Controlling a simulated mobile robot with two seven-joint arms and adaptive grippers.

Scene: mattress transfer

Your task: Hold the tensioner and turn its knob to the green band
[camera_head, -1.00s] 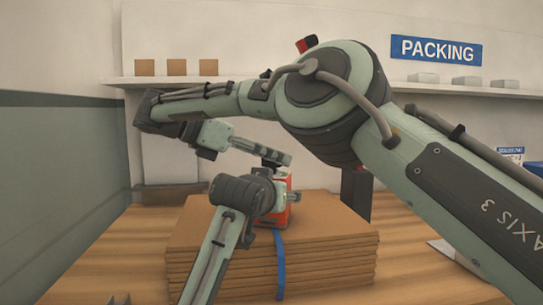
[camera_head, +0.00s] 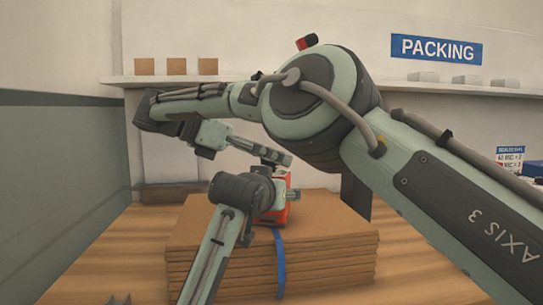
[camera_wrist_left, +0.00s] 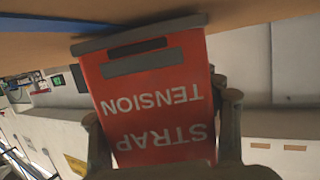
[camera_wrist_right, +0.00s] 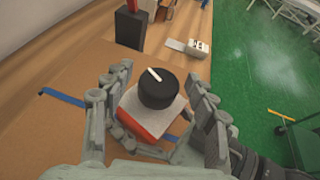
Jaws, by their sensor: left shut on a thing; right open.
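The tensioner is a red box marked STRAP TENSION. In the head view the tensioner (camera_head: 290,208) stands on the cardboard stack, partly hidden by my left arm. My left gripper (camera_head: 286,196) is shut on its sides; the left wrist view shows the red body (camera_wrist_left: 150,95) between the fingers. My right gripper (camera_head: 277,157) is above it, pointing down. In the right wrist view its open fingers are on either side of the black knob (camera_wrist_right: 157,92), apart from it. The knob has a white pointer (camera_wrist_right: 154,75) and sits on a pale plate (camera_wrist_right: 165,117). I cannot make out a green band.
The cardboard stack (camera_head: 330,245) lies on a wooden table (camera_head: 130,250), with a blue strap (camera_head: 280,265) over its front. A shelf with small boxes (camera_head: 176,66) runs along the wall. Table left of the stack is mostly clear.

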